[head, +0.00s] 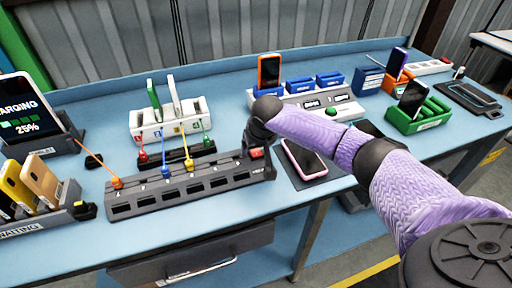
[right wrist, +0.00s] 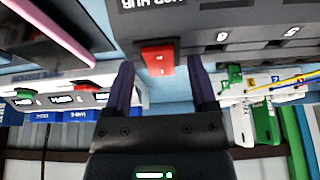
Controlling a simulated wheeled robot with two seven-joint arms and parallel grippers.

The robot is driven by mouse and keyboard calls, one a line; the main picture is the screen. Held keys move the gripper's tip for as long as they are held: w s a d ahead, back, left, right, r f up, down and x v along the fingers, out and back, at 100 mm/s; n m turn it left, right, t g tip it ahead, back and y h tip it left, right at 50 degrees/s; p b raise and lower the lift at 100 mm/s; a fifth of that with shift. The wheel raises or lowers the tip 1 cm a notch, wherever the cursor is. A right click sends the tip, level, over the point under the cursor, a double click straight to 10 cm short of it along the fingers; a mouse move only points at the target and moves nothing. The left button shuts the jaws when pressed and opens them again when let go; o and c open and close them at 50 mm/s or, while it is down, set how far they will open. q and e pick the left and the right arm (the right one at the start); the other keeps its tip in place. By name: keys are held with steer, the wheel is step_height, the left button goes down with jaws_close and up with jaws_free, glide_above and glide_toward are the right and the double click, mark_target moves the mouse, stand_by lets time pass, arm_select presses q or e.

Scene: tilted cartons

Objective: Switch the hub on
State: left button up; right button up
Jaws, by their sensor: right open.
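The hub (head: 225,184) is a long dark grey strip with a row of sockets on the blue bench, at the centre left. Its red switch (head: 256,153) is at its right end. In the right wrist view the red switch (right wrist: 158,57) shows between and beyond my fingertips, on the end of the grey hub (right wrist: 215,22). My right gripper (right wrist: 164,80) is open and empty, and lined up with the switch. Whether it touches the switch I cannot tell. My left gripper is not in view.
A pink phone (head: 304,158) lies on a dark mat right of the hub. A white rack (head: 190,118) stands behind; a tray of phones (head: 40,205) stands left.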

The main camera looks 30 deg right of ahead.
jaws_close()
steer(key=shift+w+r+p, duration=0.1)
steer(key=shift+r+p, duration=0.15)
steer(key=shift+p, duration=0.3)
steer(key=shift+w+g+p, duration=0.1)
steer(key=shift+g+p, duration=0.25)
steer(key=shift+g, duration=0.15)
steer(key=g+b, duration=0.1)
steer(key=b, duration=0.1)
steer(key=f+g+b, duration=0.1)
steer(key=shift+w+y+b, duration=0.3)
steer(key=shift+y+b, duration=0.1)
steer(key=shift+r+g, duration=0.25)
steer(key=shift+g, duration=0.15)
steer(key=shift+d+r, duration=0.1)
jaws_free()
